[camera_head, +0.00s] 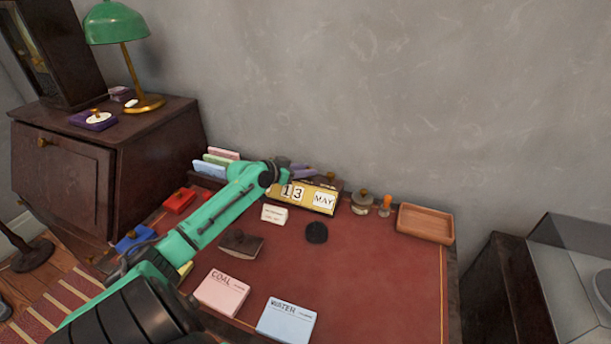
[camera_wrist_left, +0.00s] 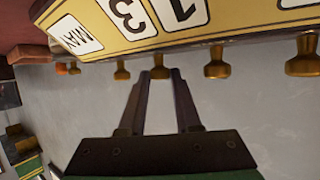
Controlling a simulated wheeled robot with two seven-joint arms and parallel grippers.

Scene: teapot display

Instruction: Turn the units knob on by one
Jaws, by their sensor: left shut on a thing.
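The yellow desk calendar (camera_head: 308,198) stands at the back of the red desk, showing 13 and MAY; its left part is hidden behind my left gripper (camera_head: 284,168). In the left wrist view the calendar (camera_wrist_left: 200,34) appears upside down, with a row of brass knobs along its top edge. My left gripper (camera_wrist_left: 160,76) is shut on one of them, apparently the units knob (camera_wrist_left: 160,68), third from the right. Other knobs stand free on both sides, such as one to its right (camera_wrist_left: 217,64) and one to its left (camera_wrist_left: 122,70). My right gripper is out of view.
Coal (camera_head: 221,293) and water (camera_head: 286,319) cards lie in front.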

